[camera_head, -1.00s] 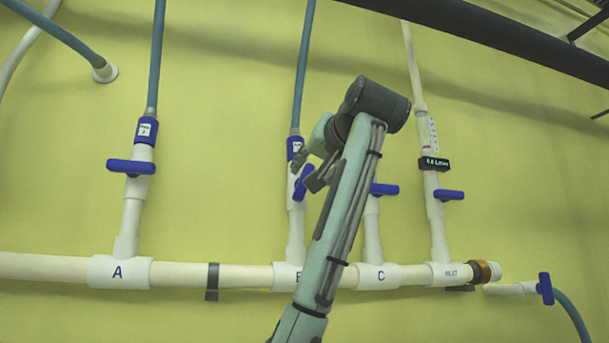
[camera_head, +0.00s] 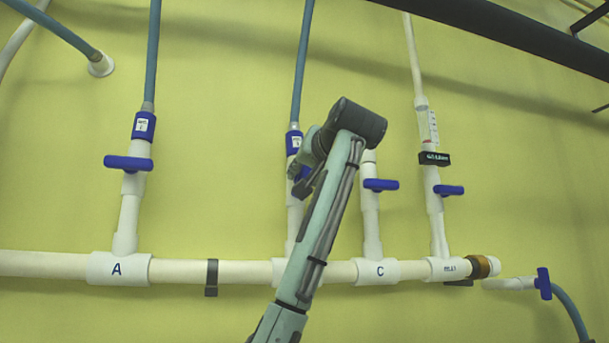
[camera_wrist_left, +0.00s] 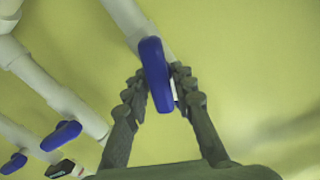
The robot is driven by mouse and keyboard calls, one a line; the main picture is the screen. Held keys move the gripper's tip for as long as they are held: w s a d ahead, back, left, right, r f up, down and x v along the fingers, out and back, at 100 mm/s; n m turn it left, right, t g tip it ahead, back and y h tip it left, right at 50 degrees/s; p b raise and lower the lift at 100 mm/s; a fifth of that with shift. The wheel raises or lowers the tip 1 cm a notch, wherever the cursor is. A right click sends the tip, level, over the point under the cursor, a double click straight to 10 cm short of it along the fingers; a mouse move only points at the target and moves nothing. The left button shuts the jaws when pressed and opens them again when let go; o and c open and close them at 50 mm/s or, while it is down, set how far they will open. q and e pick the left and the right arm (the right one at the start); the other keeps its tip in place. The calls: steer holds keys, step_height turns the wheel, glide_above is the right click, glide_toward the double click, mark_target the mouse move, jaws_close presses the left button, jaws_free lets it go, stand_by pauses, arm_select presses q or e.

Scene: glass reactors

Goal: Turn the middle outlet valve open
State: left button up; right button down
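The middle outlet valve on branch B has a blue handle (camera_head: 300,172) on a white upright pipe (camera_head: 294,220). In the head view my left gripper (camera_head: 302,172) covers most of this handle. In the left wrist view the blue handle (camera_wrist_left: 155,75) lies between the two dark fingers of my left gripper (camera_wrist_left: 158,78). The fingers lean inward and are close against both sides of the handle, which is turned to lie nearly along its pipe. My left forearm hides the B label. My right gripper is not in view.
Valve A (camera_head: 128,163) stands left, with its handle crosswise. Valve C (camera_head: 381,185) is close on the right, and another blue valve (camera_head: 449,190) stands beyond it. A white header pipe (camera_head: 185,271) runs below. A dark beam (camera_head: 500,30) crosses the upper right.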

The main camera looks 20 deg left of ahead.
arm_select(q)
steer(key=shift+n, duration=1.7)
jaws_close()
steer(key=o, duration=0.9)
jaws_free()
steer(key=shift+s, duration=0.1)
steer(key=v, duration=1.2)
